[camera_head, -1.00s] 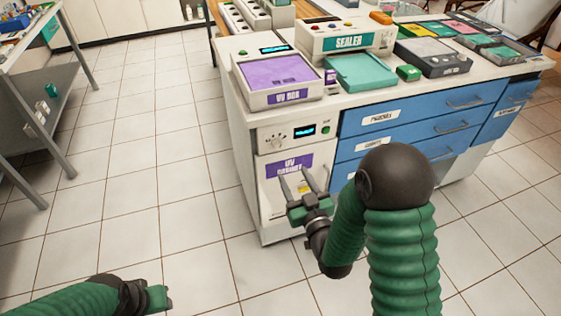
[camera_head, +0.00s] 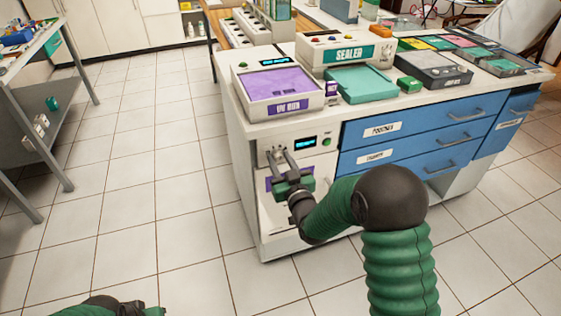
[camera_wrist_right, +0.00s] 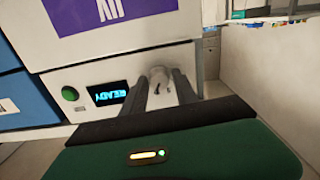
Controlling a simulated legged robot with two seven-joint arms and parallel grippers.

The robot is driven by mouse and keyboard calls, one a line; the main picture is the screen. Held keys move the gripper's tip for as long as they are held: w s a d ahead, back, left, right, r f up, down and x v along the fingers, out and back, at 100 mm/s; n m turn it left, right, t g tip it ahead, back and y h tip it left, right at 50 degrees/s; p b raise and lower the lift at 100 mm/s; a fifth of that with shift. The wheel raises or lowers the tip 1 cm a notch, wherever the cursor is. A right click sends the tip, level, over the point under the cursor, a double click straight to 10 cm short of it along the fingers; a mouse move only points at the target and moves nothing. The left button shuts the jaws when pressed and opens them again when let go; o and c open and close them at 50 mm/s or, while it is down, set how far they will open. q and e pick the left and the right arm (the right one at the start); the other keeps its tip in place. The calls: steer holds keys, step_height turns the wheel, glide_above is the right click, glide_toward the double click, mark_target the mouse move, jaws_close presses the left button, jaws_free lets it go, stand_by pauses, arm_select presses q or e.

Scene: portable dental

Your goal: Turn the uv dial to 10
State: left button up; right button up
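The UV cabinet's pale dial (camera_wrist_right: 159,76) shows between my right gripper's two dark fingers in the wrist view, which is upside down. My right gripper (camera_head: 279,156) is open, with one finger on each side of the dial; whether they touch it I cannot tell. In the head view the fingers mostly cover the dial. Beside it, the cabinet's display (camera_head: 305,143) is lit and reads READY in the wrist view (camera_wrist_right: 108,95). My left gripper (camera_head: 153,311) is only partly in view at the bottom edge.
A green button (camera_head: 326,142) is right of the display. The purple cabinet label is below, partly behind my gripper. The UV box (camera_head: 280,84) and sealer (camera_head: 347,54) stand on the counter above. Blue drawers (camera_head: 420,130) are to the right. Open floor lies left.

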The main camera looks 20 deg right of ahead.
jaws_close()
steer(key=shift+n, duration=0.7)
steer(key=shift+o, duration=2.1)
jaws_free()
